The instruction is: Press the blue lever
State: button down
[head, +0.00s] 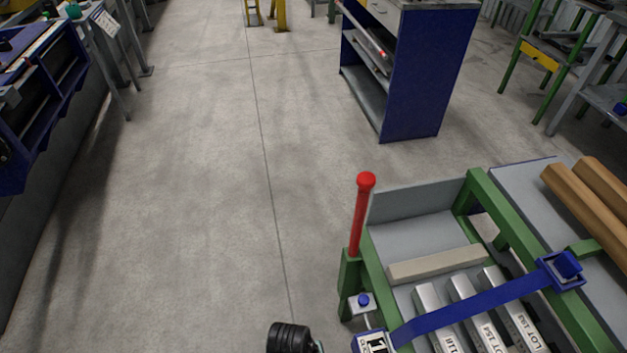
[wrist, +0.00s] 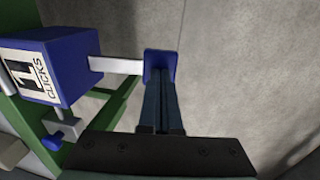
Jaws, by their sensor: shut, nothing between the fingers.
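A pale arm runs right from the box to a blue end piece (wrist: 159,63), which looks like the blue lever. My gripper (wrist: 160,92) is shut and empty, with its fingertips overlapping the lower part of that end piece. I cannot tell whether they touch. The lever's end is not visible in the head view, where a black part of my arm shows at the bottom edge.
A red upright handle (head: 361,215) stands at the corner of the green-framed table (head: 485,205). A small blue knob (head: 364,300) is near the counter. Bare floor (head: 200,200) lies left of the table.

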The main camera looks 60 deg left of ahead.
jog(key=f+t+b, duration=0.1)
jog(key=f, duration=0.1)
jog(key=f+t+h+b, duration=0.1)
jog(key=f+t, duration=0.1)
jog(key=shift+s, duration=0.2)
jog(key=shift+w+f+t+b, duration=0.1)
jog(key=shift+f+t+b, duration=0.05)
jog(key=shift+t+b, duration=0.2)
jog(key=shift+f+h, duration=0.3)
jog(key=shift+f, duration=0.05)
jog(key=shift+d+f, duration=0.1)
jog(key=shift+d, duration=0.05)
